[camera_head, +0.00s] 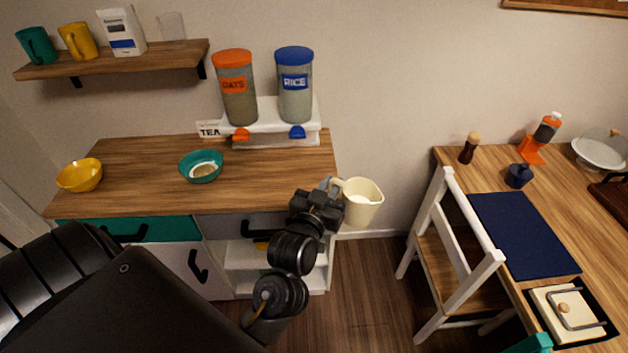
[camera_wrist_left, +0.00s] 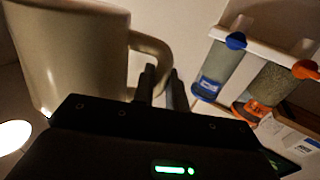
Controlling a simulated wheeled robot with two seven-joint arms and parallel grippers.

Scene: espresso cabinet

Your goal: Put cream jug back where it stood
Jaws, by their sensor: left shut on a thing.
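A cream jug (camera_head: 362,203) hangs in the air just past the right end of the sideboard, roughly upright, with its handle towards the left. My left gripper (camera_head: 332,189) is shut on the jug's handle. In the left wrist view the jug (camera_wrist_left: 75,50) fills the upper left, and its handle (camera_wrist_left: 150,55) meets the fingers of my left gripper (camera_wrist_left: 160,88). The inside of the jug is too small to tell in the head view. My right gripper is not in view.
The sideboard (camera_head: 130,160) bears a yellow bowl (camera_head: 80,176), a teal bowl (camera_head: 201,167) and a white stand with oats (camera_head: 237,88) and rice (camera_head: 295,85) dispensers. A wall shelf (camera_head: 120,60) holds mugs. A white chair (camera_head: 460,240) and a table (camera_head: 480,170) stand at right.

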